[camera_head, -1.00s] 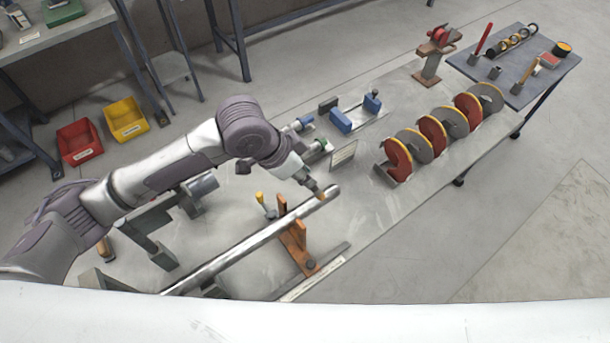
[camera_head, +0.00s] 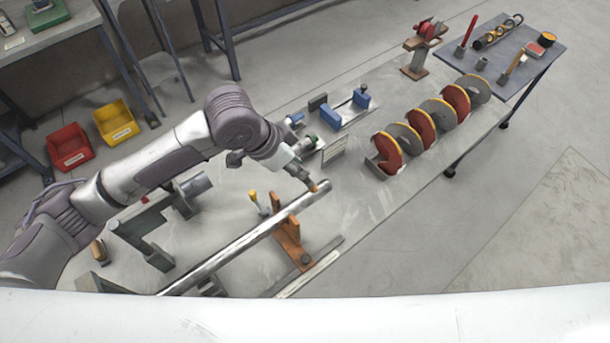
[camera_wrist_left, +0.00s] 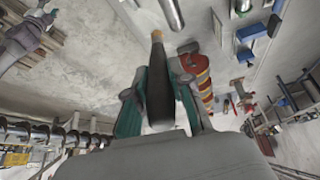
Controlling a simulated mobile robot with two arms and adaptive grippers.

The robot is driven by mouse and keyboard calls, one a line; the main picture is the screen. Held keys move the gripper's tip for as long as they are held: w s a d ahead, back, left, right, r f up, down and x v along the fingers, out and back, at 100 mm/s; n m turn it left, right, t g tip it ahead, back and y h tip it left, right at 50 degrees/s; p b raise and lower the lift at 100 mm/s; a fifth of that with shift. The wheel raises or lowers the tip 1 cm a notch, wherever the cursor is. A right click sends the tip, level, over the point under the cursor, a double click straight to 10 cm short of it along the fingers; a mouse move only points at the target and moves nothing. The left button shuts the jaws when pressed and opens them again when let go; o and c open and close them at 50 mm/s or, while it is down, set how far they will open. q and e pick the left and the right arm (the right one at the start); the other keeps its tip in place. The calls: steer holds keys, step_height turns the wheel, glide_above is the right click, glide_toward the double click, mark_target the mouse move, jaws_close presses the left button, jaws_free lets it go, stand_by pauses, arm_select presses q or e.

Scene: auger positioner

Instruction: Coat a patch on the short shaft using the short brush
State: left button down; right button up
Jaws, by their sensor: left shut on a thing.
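The short shaft (camera_head: 245,240) is a bare metal bar running diagonally from lower left to upper right, with its far end over an orange-brown support (camera_head: 288,240). Its end also shows at the top of the wrist view (camera_wrist_left: 173,12). My left gripper (camera_head: 302,173) is above this far end, shut on the short brush (camera_wrist_left: 157,75). The brush has a dark handle and a tan tip, which shows in the head view (camera_head: 316,187) over the shaft's end. I cannot tell whether the tip touches. No coated patch is clear. My right gripper is not identifiable.
A yellow-handled tool (camera_head: 256,200) stands left of the support. A blue fixture (camera_head: 331,117) and a row of red and grey auger flights (camera_head: 420,128) lie beyond. A side table (camera_head: 505,65) holds small tools. Red (camera_head: 70,146) and yellow (camera_head: 116,121) bins stand left.

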arm_select(q)
steer(key=w+a+r+h+b, duration=0.2)
steer(key=w+a+h+b, duration=0.1)
steer(key=a+b, duration=0.25)
steer(key=shift+g, duration=0.3)
step_height(320, 180, down, 4)
steer(key=b, duration=0.5)
steer(key=shift+d, duration=0.1)
